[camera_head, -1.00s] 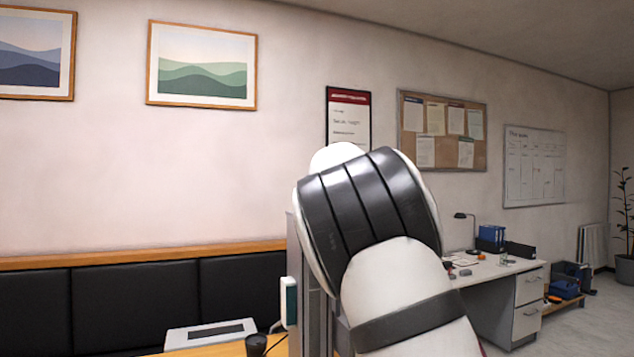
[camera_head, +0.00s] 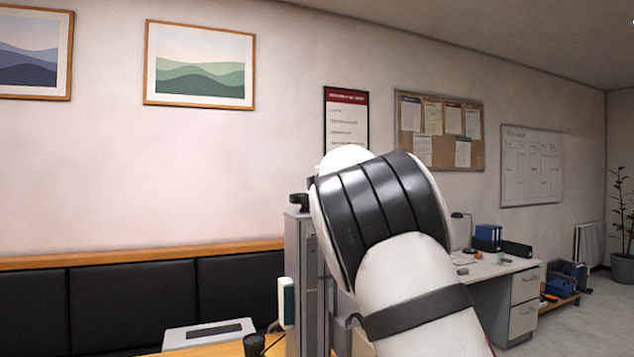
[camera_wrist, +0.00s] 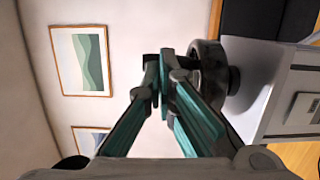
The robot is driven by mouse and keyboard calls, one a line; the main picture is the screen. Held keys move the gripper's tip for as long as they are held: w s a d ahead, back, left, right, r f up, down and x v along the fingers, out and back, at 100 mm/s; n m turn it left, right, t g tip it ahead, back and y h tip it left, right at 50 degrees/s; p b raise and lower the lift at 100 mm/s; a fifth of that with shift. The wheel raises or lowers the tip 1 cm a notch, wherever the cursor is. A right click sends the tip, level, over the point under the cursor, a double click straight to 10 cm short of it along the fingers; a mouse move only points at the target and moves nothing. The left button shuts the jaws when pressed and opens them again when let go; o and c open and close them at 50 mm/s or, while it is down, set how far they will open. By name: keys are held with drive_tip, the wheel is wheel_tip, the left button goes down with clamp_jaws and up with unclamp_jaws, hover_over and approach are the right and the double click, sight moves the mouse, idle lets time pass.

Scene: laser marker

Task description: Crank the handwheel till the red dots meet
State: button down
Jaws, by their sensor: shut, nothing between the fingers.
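The handwheel (camera_wrist: 214,74) shows in the wrist view as a dark round wheel on top of the grey column of the laser marker (camera_wrist: 258,75). My gripper (camera_wrist: 165,62) is shut and empty. Its fingertips are just left of the wheel in the wrist view, close to its rim; I cannot tell whether they touch it. In the head view a dark part of the wheel (camera_head: 299,202) shows at the top of the grey column (camera_head: 301,265), beside my arm. No red dots are visible in either view.
A white device (camera_head: 208,334) lies on the wooden table (camera_head: 228,348), left of a dark cup (camera_head: 254,344). A black padded bench (camera_head: 120,305) lines the wall. A desk (camera_head: 500,268) stands farther right.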

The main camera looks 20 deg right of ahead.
drive_tip(key=shift+w+d+n+y+p, duration=0.1)
drive_tip(key=shift+d+n+y+p, duration=0.35)
drive_tip(key=shift+y, duration=0.35)
drive_tip(key=shift+d+n+y+p, duration=0.2)
drive_tip(key=shift+n+y, duration=0.35)
drive_tip(key=shift+y, duration=0.25)
drive_tip(key=shift+w+d+n+y+p, duration=0.2)
drive_tip(key=shift+n+y, duration=0.3)
drive_tip(key=shift+y, duration=0.25)
drive_tip(key=shift+w+d+n+y+p, duration=0.15)
drive_tip(key=shift+n+y, duration=0.35)
drive_tip(key=shift+y, duration=0.25)
drive_tip(key=shift+w+n+y, duration=0.1)
drive_tip(key=shift+n+y, duration=0.2)
drive_tip(key=shift+y, duration=0.2)
drive_tip(key=shift+w+d, duration=0.3)
